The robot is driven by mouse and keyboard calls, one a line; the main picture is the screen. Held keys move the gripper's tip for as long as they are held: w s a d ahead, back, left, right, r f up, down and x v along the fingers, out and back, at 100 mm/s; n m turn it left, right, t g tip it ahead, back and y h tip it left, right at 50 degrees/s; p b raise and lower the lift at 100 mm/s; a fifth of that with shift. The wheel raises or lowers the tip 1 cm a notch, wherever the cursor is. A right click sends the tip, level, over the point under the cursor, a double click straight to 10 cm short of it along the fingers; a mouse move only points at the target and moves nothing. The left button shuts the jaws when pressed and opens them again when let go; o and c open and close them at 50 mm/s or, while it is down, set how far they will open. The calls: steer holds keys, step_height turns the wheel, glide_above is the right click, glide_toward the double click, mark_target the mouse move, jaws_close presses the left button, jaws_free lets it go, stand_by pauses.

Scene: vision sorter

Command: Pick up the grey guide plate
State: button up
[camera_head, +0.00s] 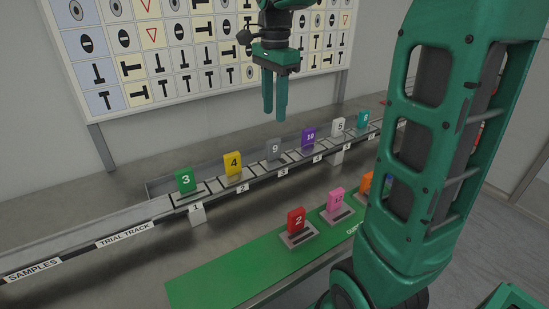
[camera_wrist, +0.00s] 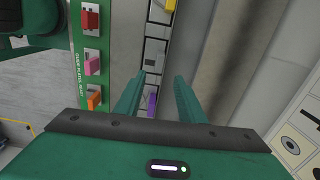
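The grey guide plate (camera_head: 275,149), marked 9, stands upright in a slot of the trial track (camera_head: 126,243), between the yellow plate (camera_head: 233,163) and the purple plate (camera_head: 308,137). In the wrist view the grey plate (camera_wrist: 150,62) is seen from above, just ahead of my fingertips and slightly left of centre. My gripper (camera_head: 274,112) points down above the track, with its tips a little above the grey plate in the picture. In the wrist view my gripper (camera_wrist: 160,78) is open, with nothing between the fingers.
A green plate (camera_head: 185,180), a white plate (camera_head: 338,127) and a teal plate (camera_head: 363,119) also stand on the track. Red (camera_head: 296,220) and pink (camera_head: 335,200) plates stand on a green strip (camera_head: 230,272) in front. A symbol board (camera_head: 130,110) is behind the track.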

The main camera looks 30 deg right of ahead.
steer(key=shift+w+a+f, duration=0.1)
steer(key=shift+w, duration=0.2)
glide_above(273, 140)
steer(key=f, duration=0.4)
steer(key=shift+w+f, duration=0.15)
steer(key=shift+w, duration=0.15)
steer(key=shift+s+f, duration=0.15)
steer(key=shift+f, duration=1.4)
steer(key=shift+s+f, duration=0.15)
steer(key=shift+f, duration=1.35)
jaws_close()
